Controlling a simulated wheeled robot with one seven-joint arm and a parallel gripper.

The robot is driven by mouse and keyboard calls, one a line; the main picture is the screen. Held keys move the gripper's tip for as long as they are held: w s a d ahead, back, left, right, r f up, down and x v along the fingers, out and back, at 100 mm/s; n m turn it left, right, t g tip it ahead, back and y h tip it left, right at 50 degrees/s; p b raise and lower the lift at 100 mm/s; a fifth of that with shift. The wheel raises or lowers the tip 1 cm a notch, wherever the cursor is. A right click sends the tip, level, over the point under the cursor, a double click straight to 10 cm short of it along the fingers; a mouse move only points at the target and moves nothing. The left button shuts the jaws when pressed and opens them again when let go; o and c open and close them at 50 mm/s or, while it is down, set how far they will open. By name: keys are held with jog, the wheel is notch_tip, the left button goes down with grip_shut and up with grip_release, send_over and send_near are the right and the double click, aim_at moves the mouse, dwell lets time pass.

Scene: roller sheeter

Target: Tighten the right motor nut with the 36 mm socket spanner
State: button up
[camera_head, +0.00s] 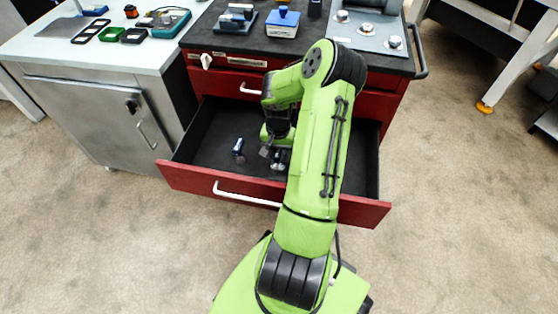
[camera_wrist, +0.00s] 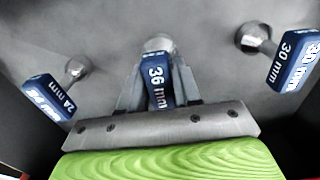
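The 36 mm socket spanner (camera_wrist: 158,84) has a blue handle with a white size label and a metal socket (camera_wrist: 158,44). In the wrist view my gripper (camera_wrist: 160,82) has one finger on each side of this handle, seemingly touching it. The gripper appears shut on it. In the head view my gripper (camera_head: 274,153) is down inside the open red drawer (camera_head: 208,125), and a metal socket shows just below it. I cannot tell whether the spanner is clear of the drawer floor.
The 24 mm spanner (camera_wrist: 62,88) lies left of my gripper and the 30 mm spanner (camera_wrist: 280,52) lies right. A blue-handled spanner (camera_head: 238,149) shows in the drawer. Above the drawer is a dark worktop (camera_head: 235,44) with several devices. A metal cabinet (camera_head: 95,115) stands left.

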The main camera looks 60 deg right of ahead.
grip_shut()
jog(key=shift+r+p, duration=2.1)
jog(key=shift+r, duration=0.45)
